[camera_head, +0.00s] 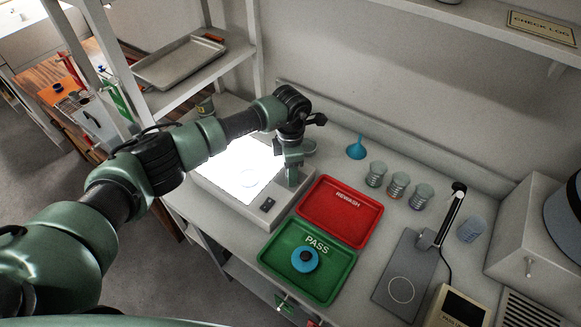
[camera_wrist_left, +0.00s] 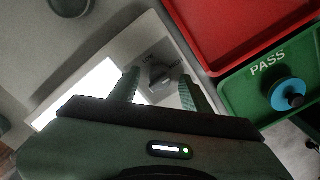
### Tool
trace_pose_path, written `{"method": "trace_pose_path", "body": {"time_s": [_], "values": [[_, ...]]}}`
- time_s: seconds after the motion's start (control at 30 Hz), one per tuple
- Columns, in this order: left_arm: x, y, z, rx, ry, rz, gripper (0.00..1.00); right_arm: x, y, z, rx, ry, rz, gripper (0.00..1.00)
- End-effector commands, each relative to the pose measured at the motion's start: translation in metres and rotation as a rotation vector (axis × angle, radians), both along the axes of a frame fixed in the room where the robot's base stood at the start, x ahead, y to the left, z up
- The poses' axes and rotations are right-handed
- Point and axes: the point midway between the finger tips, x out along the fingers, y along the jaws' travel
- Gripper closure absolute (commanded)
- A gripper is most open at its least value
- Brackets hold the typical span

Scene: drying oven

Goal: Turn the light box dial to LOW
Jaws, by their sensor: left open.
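The light box (camera_head: 249,209) stands on the bench with its panel (camera_head: 235,170) glowing bright white. My left gripper (camera_head: 294,180) is low over the light box's right end, pointing down. In the left wrist view the gripper (camera_wrist_left: 160,90) is open, with one finger on each side of the dial. Contact cannot be made out. In the head view the gripper hides the dial. My right gripper is not in view.
A red REWASH tray (camera_head: 371,222) and a green PASS tray (camera_head: 346,262) holding a blue round part (camera_head: 305,259) lie close to the light box. A blue funnel (camera_head: 356,149), several glass jars (camera_head: 398,184) and a stand (camera_head: 408,275) are farther right.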

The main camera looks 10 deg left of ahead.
Motion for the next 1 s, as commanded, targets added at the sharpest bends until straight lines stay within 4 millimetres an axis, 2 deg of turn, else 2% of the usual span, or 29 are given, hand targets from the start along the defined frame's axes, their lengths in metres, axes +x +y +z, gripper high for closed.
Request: {"method": "trace_pose_path", "body": {"time_s": [0.2,0.37,0.4,0.73,1.0], "values": [[0.0,0.0,-0.001,-0.001,0.0,0.0,0.53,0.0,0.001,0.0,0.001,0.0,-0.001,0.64],[0.0,0.0,0.0,-0.001,0.0,0.0,0.97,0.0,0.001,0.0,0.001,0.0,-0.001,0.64],[0.0,0.0,0.0,-0.001,0.0,0.0,1.0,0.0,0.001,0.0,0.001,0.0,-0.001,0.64],[0.0,0.0,-0.001,-0.001,-0.002,0.035,1.0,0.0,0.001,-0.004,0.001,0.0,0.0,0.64],[0.001,0.0,-0.002,-0.002,-0.004,0.192,1.0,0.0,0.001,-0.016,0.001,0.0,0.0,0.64]]}}
